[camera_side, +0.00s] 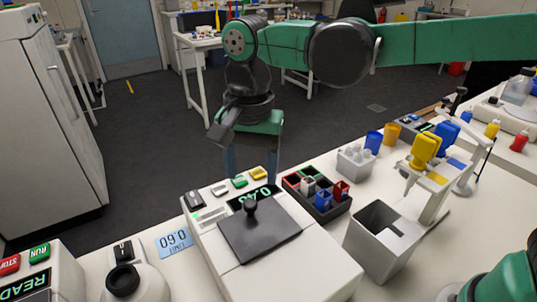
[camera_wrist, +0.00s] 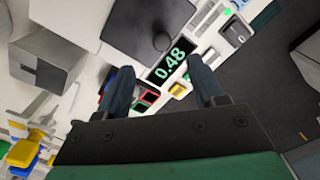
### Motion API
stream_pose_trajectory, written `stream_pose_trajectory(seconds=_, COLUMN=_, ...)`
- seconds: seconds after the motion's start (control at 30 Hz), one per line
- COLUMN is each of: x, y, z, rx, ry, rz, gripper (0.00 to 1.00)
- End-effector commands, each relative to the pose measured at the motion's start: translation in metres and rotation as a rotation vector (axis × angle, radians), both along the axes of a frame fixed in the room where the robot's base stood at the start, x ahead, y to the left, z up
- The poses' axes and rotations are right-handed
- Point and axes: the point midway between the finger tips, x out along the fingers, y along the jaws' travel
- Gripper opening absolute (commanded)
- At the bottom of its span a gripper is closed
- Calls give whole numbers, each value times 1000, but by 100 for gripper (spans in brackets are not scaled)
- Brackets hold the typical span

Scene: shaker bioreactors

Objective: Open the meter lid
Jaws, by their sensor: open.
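The meter (camera_side: 300,277) is a white box on the bench with a lit display reading 0.48. Its dark grey square lid (camera_side: 262,240) lies flat on top, shut, with a black round knob (camera_side: 250,206) near the display-side edge. In the wrist view the lid (camera_wrist: 140,22) is at the top, with the knob (camera_wrist: 162,41) at its lower right. My gripper (camera_side: 251,179) is open and empty, pointing down behind the meter's display side, apart from the knob. In the wrist view its fingers (camera_wrist: 160,72) frame the display (camera_wrist: 168,62).
A dark rack (camera_side: 322,208) with coloured cuvettes stands right of the meter. A grey open bin (camera_side: 378,237) and a pipette stand (camera_side: 437,187) are farther right. A limit card (camera_side: 174,239) and a black-topped bottle (camera_side: 125,280) are left. Buttons (camera_side: 240,181) line the meter's back edge.

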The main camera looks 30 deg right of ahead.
Motion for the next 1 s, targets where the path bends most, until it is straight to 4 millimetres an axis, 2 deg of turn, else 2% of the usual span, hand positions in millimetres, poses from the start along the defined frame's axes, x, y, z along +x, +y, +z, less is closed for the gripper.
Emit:
stream_pose_trajectory(seconds=0.17, x=1, y=6, z=-10, rx=-9, ry=18, rz=-28, gripper=62)
stream_pose_trajectory(seconds=0.5, x=1, y=6, z=-51, rx=-8, ry=15, rz=-27, gripper=62)
stream_pose_trajectory(seconds=0.87, x=0, y=6, z=-58, rx=-8, ry=15, rz=-26, gripper=62)
stream_pose_trajectory(seconds=0.97, x=0, y=6, z=-58, rx=-8, ry=15, rz=-26, gripper=37)
stream_pose_trajectory(seconds=1.0, x=0, y=6, z=-58, rx=-7, ry=14, rz=-26, gripper=25)
